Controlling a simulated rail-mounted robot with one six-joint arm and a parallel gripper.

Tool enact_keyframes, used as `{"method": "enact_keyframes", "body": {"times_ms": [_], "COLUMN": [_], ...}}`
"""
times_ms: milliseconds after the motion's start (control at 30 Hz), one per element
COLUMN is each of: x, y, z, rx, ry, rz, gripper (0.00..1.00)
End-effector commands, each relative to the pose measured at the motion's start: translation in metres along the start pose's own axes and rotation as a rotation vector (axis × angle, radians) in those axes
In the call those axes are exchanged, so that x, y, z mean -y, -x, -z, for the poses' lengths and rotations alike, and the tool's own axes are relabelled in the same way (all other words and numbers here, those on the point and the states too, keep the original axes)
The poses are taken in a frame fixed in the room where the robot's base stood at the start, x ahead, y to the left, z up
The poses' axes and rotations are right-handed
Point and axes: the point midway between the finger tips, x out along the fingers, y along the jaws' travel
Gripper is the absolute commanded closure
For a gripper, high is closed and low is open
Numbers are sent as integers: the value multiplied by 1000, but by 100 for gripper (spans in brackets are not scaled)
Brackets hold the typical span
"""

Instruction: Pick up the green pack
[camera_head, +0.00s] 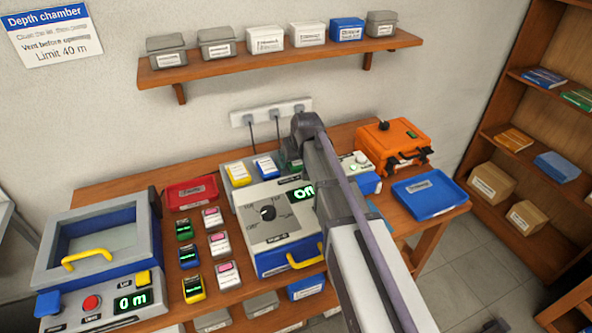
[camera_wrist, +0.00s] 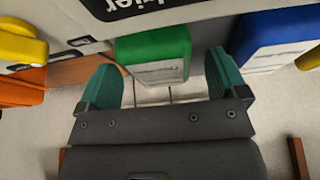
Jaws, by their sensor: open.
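The green pack (camera_wrist: 158,48) shows in the wrist view, a green block with a white labelled lower part. My gripper (camera_wrist: 163,66) is open, with one teal finger on each side of the pack. Small gaps show between the fingers and the pack; I cannot tell whether either touches. In the head view my arm covers most of this spot, and only a sliver of green shows beside it. A blue pack (camera_head: 265,167) and a yellow pack (camera_head: 238,174) stand in the same row; the blue pack (camera_wrist: 265,45) is close beside one finger in the wrist view.
A grey and blue machine (camera_head: 283,222) with a dial stands in front of the row. An orange case (camera_head: 392,143) and a blue tray (camera_head: 430,195) are on the right. Wall sockets (camera_head: 270,110) with cables are behind. A shelf (camera_head: 280,62) with several boxes hangs above.

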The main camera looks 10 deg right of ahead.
Motion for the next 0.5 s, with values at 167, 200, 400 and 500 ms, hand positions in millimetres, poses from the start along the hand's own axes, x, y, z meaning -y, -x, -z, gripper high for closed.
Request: {"method": "enact_keyframes", "body": {"times_ms": [167,200,400,500], "x": [0,0,0,0], "y": [3,3,3,3], "z": [1,1,0,0], "rx": [0,0,0,0], "ry": [0,0,0,0], "rz": [0,0,0,0], "gripper": [12,16,35,45]}}
